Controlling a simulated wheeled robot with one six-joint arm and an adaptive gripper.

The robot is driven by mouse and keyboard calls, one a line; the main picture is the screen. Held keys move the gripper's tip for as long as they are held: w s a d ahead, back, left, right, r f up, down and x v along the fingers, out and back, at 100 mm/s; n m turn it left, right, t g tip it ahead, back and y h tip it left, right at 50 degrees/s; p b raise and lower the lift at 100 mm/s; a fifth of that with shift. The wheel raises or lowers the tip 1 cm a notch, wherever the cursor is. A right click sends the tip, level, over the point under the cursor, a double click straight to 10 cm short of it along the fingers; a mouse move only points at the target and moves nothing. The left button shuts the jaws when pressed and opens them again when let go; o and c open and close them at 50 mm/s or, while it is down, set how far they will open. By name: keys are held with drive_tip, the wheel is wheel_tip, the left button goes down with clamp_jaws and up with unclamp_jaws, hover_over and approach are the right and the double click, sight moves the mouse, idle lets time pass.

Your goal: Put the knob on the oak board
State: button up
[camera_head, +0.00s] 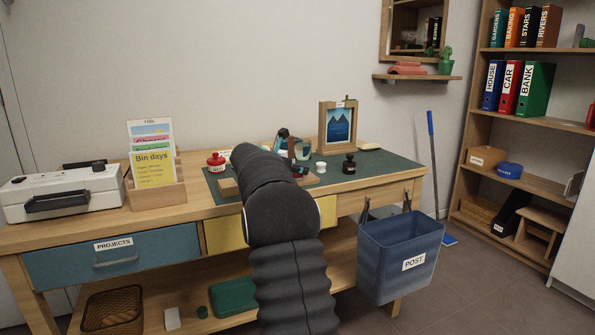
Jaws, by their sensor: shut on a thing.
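My arm reaches over the desk and covers much of its middle. Only a dark bit of my gripper (299,169) shows past the arm; its fingertips and what they are shut on are mostly hidden. I cannot make out the knob for certain. A pale wooden board (228,187), perhaps the oak board, shows just left of the arm on the green mat, mostly covered. A darker reddish-brown edge (311,180) shows right of the arm. A small white piece (321,167) stands on the mat to the right, apart from the gripper.
On the green mat (385,166) stand a red lidded pot (216,163), a dark bottle (349,164) and a framed mountain picture (338,125) behind. A leaflet holder (157,192) and white machine (62,191) stand left. A blue POST bin (398,262) hangs at the front right.

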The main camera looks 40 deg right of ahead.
drive_tip(key=shift+f, duration=0.1)
drive_tip(key=o, duration=0.9)
drive_tip(key=shift+c, duration=0.2)
